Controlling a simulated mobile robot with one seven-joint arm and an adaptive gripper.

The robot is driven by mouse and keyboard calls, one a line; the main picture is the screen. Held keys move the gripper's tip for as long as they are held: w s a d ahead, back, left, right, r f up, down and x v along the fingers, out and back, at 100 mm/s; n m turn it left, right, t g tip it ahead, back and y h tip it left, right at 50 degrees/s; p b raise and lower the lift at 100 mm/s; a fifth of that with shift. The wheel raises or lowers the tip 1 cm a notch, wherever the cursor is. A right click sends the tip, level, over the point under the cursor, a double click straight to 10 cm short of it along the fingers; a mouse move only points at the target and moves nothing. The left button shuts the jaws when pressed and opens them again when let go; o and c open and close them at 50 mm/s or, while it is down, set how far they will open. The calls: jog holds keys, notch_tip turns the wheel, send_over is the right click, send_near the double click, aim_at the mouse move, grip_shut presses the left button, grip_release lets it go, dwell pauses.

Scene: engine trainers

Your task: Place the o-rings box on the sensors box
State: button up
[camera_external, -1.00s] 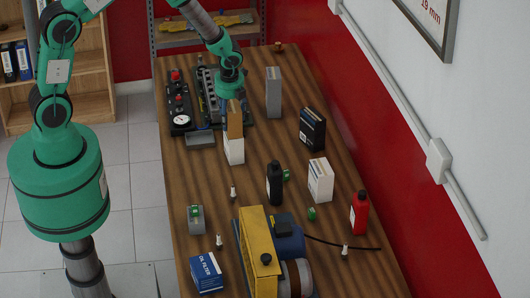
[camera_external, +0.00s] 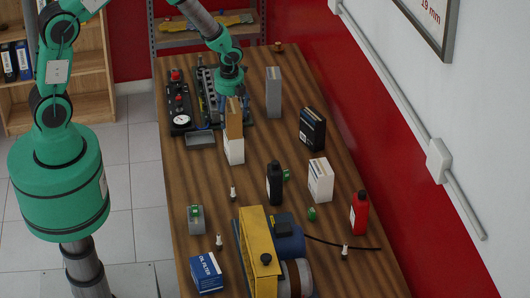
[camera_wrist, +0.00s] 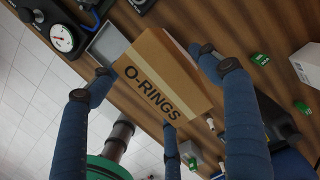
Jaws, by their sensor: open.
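The o-rings box (camera_wrist: 160,82) is a brown carton with "O-RINGS" printed on it, between my fingers in the wrist view. In the external view the o-rings box (camera_external: 235,120) stands upright and appears to rest on top of a white box (camera_external: 235,152). No label on that white box is readable, so I cannot confirm it is the sensors box. My gripper (camera_external: 232,100) is open, pointing down around the upper part of the o-rings box, with fingers on either side.
A gauge panel (camera_external: 180,121) and engine part stand behind left. A grey box (camera_external: 273,92), black box (camera_external: 312,129), black bottle (camera_external: 274,184), another white box (camera_external: 320,180) and red bottle (camera_external: 359,213) stand to the right. A yellow machine (camera_external: 257,250) and blue oil filter box (camera_external: 206,272) are in front.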

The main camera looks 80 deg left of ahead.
jog(key=r, duration=0.3)
jog(key=d+r, duration=0.1)
jog(key=r, duration=0.6)
jog(key=shift+d+r+b, duration=0.15)
jog(key=shift+d+b, duration=0.15)
dwell(0.4)
jog(key=shift+d+r, duration=0.1)
jog(key=shift+r, duration=0.15)
jog(key=s+d+r+n+t, duration=0.1)
jog(key=s+d+r+n, duration=0.4)
jog(key=r, duration=0.6)
jog(key=s+d+r+n+t, duration=0.25)
jog(key=s+d+r, duration=0.3)
jog(key=r, duration=0.45)
jog(key=s+d+r+n+t+h, duration=0.1)
jog(key=s+d+r+n, duration=0.3)
jog(key=s, duration=0.5)
jog(key=s+d+r+n+t, duration=0.1)
jog(key=s+d+r+n, duration=0.4)
jog(key=s, duration=0.5)
jog(key=shift+s+d+n+h, duration=0.25)
jog(key=shift+d+n+h, duration=0.15)
jog(key=shift+d+n, duration=0.35)
jog(key=shift+f, duration=0.2)
